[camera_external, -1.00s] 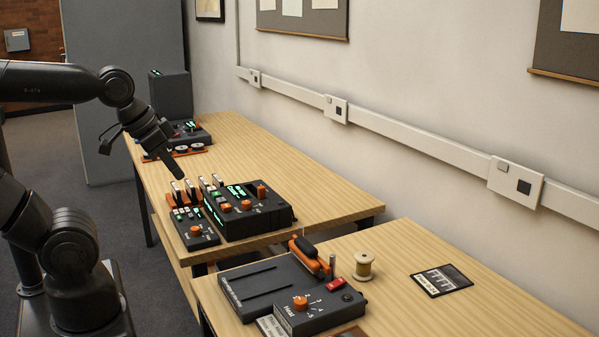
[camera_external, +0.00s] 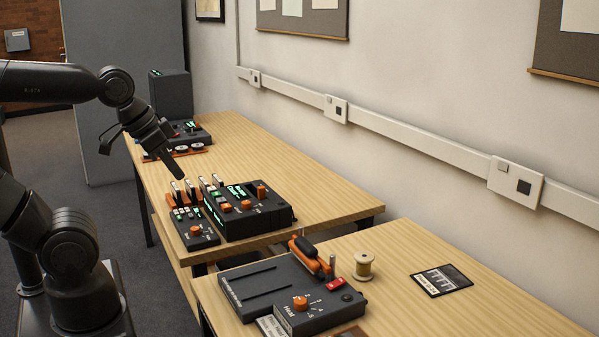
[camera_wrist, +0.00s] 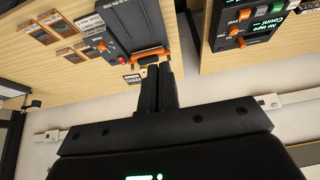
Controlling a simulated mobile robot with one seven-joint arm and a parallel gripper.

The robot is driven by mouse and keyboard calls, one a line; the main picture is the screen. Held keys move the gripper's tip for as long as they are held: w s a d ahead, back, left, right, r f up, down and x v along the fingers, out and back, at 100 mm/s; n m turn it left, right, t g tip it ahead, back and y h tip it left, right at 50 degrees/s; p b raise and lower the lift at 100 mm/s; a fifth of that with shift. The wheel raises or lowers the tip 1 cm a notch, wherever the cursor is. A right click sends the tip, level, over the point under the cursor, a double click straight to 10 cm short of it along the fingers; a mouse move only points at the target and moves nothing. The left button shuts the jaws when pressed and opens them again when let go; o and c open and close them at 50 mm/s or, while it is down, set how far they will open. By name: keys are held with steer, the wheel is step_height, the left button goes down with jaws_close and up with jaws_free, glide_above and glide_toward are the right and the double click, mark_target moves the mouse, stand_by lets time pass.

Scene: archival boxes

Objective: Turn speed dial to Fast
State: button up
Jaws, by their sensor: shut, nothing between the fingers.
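A black machine (camera_external: 262,214) with green displays and orange knobs stands on the far table. Its knobs include one on the front left (camera_external: 226,208), one beside it (camera_external: 246,205) and one on top right (camera_external: 262,191). A smaller black box with an orange dial (camera_external: 195,231) stands at its left. I cannot read which dial is the speed dial. My gripper (camera_external: 181,175) is shut and empty, above and behind these boxes in the outside view. In the wrist view my shut fingers (camera_wrist: 158,68) point toward a dark device (camera_wrist: 135,28); a machine with orange knobs (camera_wrist: 241,42) is at upper right.
Several upright pieces stand in an orange rack (camera_external: 180,197) near my fingers. The near table holds a heat sealer-like box (camera_external: 290,290) with an orange dial, a spool (camera_external: 364,265) and a card (camera_external: 441,280). Bare wood lies right of the machine.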

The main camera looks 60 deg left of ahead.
steer(key=shift+o, duration=0.8)
steer(key=shift+w+a, duration=0.1)
steer(key=o, duration=0.8)
steer(key=w+a+f+n+g, duration=0.1)
steer(key=w+a+n, duration=0.1)
steer(key=a, duration=0.1)
steer(key=w+a+f+n+g, duration=0.1)
steer(key=w+a+f, duration=0.1)
steer(key=a, duration=0.1)
steer(key=w+a+f+n, duration=0.2)
steer(key=a, duration=0.1)
steer(key=shift+w+f+n+g+y, duration=0.2)
steer(key=shift+w+n+g+y, duration=0.1)
steer(key=shift+g, duration=0.1)
steer(key=n+g, duration=0.3)
steer(key=n, duration=0.3)
glide_toward(195, 228)
steer(key=f, duration=0.8)
steer(key=shift+s+a+f, duration=0.1)
steer(key=shift+a+f, duration=0.15)
steer(key=shift+f, duration=0.05)
steer(key=shift+c, duration=0.3)
steer(key=c, duration=0.9)
